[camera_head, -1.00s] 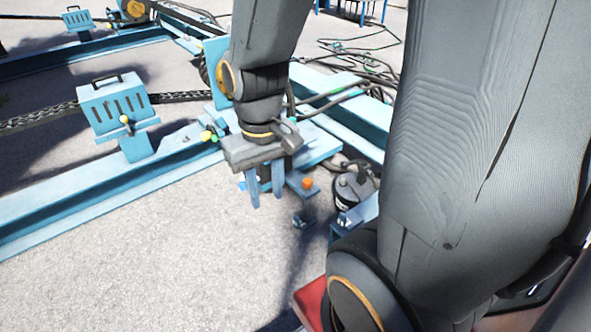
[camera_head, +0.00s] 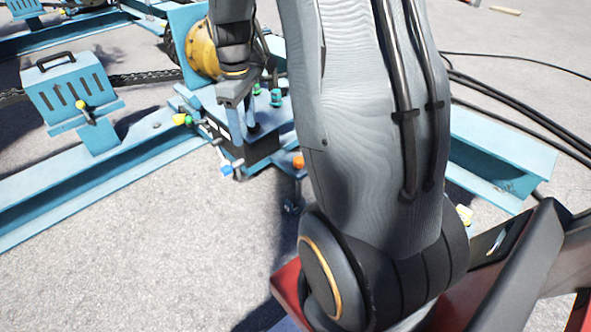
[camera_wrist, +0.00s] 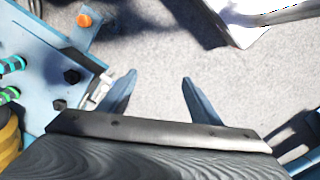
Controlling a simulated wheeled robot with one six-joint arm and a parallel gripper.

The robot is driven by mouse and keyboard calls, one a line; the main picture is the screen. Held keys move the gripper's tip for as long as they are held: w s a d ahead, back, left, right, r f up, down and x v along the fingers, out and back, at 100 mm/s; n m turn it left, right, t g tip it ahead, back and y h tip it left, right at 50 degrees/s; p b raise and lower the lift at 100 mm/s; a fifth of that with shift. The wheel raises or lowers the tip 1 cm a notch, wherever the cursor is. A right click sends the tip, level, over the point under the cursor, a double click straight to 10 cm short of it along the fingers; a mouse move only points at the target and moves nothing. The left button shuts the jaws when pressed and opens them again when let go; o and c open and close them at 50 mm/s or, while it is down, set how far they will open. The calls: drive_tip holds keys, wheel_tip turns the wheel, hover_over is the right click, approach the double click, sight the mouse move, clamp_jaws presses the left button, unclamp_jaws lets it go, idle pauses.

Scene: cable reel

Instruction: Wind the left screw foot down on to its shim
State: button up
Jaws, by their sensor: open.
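An orange-topped screw foot (camera_head: 298,162) stands in a blue tab at the near corner of the blue machine base (camera_head: 262,150). Its lower end (camera_head: 291,207) reaches close to the ground; I cannot make out a shim or whether it touches one. The orange top also shows at the upper left of the wrist view (camera_wrist: 84,20). I cannot tell whether this is the left foot. My gripper (camera_head: 243,128) hangs beside the machine base, behind and left of the orange top. In the wrist view my gripper (camera_wrist: 158,76) is open, with only bare ground between its fingers.
A blue-and-white fitting (camera_head: 228,168) sticks out at the base's left corner. Green knobs (camera_head: 276,97) and a yellow drum (camera_head: 202,48) are close to my arm. A slotted blue box (camera_head: 70,88) stands on the left beam. The front left ground is clear.

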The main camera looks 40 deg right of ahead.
drive_tip(key=w+d+f+n+b, duration=0.2)
drive_tip(key=w+d+f+b, duration=0.2)
drive_tip(key=w+d+f, duration=0.3)
drive_tip(key=n+b, duration=0.9)
drive_tip(key=b, duration=0.6)
hover_over(299, 159)
drive_tip(key=f, duration=2.6)
drive_tip(key=shift+a+f, duration=0.3)
drive_tip(key=shift+a, duration=0.05)
drive_tip(key=shift+d+f, duration=0.2)
drive_tip(key=shift+f, duration=0.25)
wheel_tip(299, 159, down, 7)
drive_tip(key=shift+f+b, duration=0.1)
drive_tip(key=shift+b, duration=1.1)
drive_tip(key=c, duration=1)
